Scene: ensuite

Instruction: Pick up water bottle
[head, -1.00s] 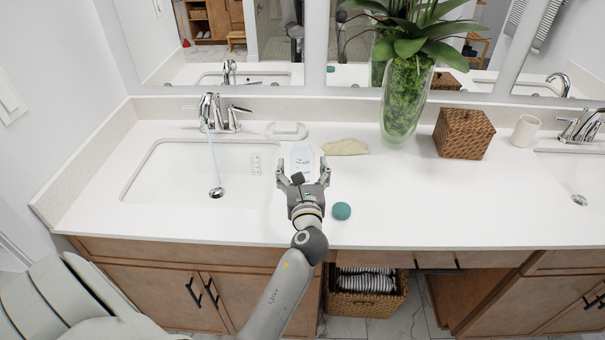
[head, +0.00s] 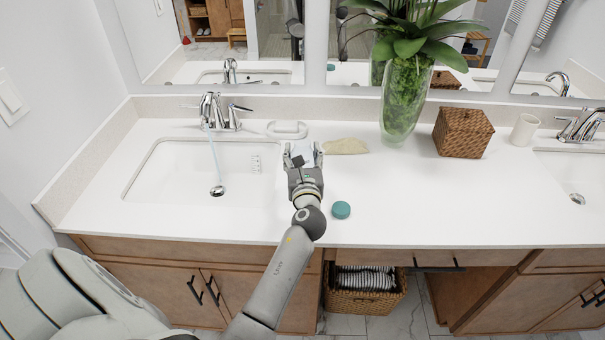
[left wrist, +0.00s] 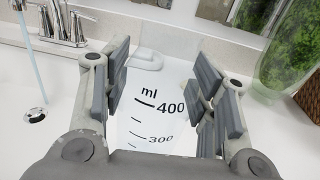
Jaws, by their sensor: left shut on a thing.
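The water bottle (left wrist: 158,118) is white with black "ml", 400 and 300 marks, and stands between the fingers in the left wrist view. In the head view only a pale bit of the bottle (head: 301,148) shows beyond the gripper. My left gripper (head: 303,155) is shut on the bottle, over the counter just right of the left sink; its fingers also show in the left wrist view (left wrist: 160,95) on both sides of the bottle. The bottle's lower part is hidden by the gripper. My right gripper is not in view.
Water runs from the left faucet (head: 216,112) into the sink (head: 150,180). A white soap dish (head: 287,129), beige cloth (head: 346,146), teal round item (head: 341,210), glass vase (head: 402,100) and wicker box (head: 463,133) stand around. The counter's front right is clear.

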